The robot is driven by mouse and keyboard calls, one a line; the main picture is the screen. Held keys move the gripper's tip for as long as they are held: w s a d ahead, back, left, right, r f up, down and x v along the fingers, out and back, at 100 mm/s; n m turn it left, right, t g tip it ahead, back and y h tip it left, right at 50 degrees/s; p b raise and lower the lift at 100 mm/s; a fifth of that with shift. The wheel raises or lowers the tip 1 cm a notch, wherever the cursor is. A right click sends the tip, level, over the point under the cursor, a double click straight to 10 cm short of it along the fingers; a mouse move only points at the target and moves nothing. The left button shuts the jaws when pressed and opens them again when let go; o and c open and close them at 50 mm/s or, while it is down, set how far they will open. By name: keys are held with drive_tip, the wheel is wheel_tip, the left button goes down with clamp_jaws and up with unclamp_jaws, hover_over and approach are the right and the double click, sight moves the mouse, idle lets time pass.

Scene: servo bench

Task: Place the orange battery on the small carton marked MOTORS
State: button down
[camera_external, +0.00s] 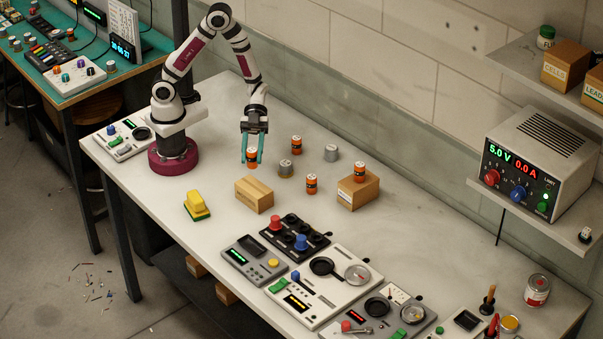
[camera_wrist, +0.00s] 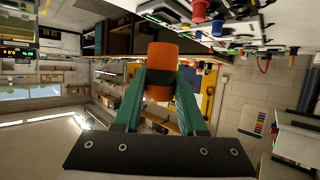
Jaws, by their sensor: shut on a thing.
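My gripper (camera_external: 252,158) is shut on an orange battery (camera_external: 252,152), held upright above the bench. In the wrist view my gripper's green fingers (camera_wrist: 161,88) clasp the orange battery (camera_wrist: 162,54). A small carton (camera_external: 358,190) with a white label too small to read stands to the right, with another orange-and-black battery (camera_external: 359,170) upright on its top. More orange batteries stand on the bench, one behind (camera_external: 297,145) and one nearer (camera_external: 311,184).
Grey cylinders (camera_external: 286,169) (camera_external: 331,153) stand among the batteries. A yellow-and-green block (camera_external: 197,205) lies at the left. Control panels (camera_external: 320,285) fill the front. A shelf holds a power supply (camera_external: 530,165), with cartons marked CELLS (camera_external: 566,65) and LEADS above. The bench right of the labelled carton is clear.

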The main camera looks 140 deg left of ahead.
drive_tip(key=f, duration=0.7)
drive_tip(key=shift+s+a+f, duration=0.15)
drive_tip(key=shift+s+f, duration=0.05)
drive_tip(key=shift+f, duration=0.15)
drive_tip(key=shift+c, duration=2.4)
unclamp_jaws()
drive_tip(key=shift+f, duration=0.15)
